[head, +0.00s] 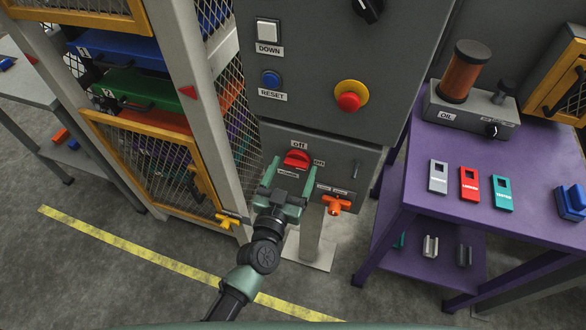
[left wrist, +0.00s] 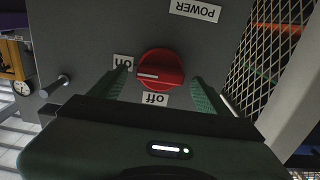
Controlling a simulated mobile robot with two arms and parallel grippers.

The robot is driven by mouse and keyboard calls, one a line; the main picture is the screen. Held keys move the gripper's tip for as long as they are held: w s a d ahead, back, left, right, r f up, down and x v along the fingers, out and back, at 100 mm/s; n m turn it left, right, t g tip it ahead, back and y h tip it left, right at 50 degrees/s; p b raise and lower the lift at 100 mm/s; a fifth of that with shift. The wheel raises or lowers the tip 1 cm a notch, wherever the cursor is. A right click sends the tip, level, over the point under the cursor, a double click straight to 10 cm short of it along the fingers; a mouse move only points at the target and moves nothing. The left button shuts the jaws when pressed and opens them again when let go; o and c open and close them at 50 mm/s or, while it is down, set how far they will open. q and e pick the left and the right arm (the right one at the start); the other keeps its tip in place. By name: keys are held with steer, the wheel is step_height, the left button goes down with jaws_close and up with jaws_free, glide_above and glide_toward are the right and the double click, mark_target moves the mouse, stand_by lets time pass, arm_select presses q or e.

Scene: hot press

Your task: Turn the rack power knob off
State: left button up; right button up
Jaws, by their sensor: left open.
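The red rack power knob (head: 296,159) sits on the grey lower panel in the head view, with an "off" label above it and an "on" label to its right. In the left wrist view, which shows the panel upside down, the round knob (left wrist: 161,68) has a white mark pointing left, toward the "on" label (left wrist: 122,62); the "off" label (left wrist: 155,98) is below it. My left gripper (head: 290,178) is open in front of the knob. Its green fingers (left wrist: 160,80) stand on either side of the knob, with gaps visible. My right gripper is not in view.
An orange valve handle (head: 336,204) is just right of my left gripper. A yellow handle (head: 230,219) is to its left, by the caged rack (head: 150,160). A red emergency button (head: 349,101) is above. A purple table (head: 420,190) stands to the right.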

arm_select(q)
steer(key=shift+w, duration=0.1)
steer(key=c, duration=1.4)
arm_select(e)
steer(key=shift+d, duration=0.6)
arm_select(q)
steer(key=shift+n, duration=1.5)
steer(key=n, duration=0.4)
steer(key=shift+a+f+n, duration=0.1)
steer(key=shift+n, duration=0.2)
steer(key=n+b, duration=0.1)
steer(key=n, duration=0.4)
steer(key=shift+f+n, duration=0.1)
steer(key=shift+n, duration=0.2)
steer(key=n+b, duration=0.1)
steer(key=n, duration=0.3)
steer(key=shift+a+n, duration=0.1)
steer(key=shift+n, duration=0.2)
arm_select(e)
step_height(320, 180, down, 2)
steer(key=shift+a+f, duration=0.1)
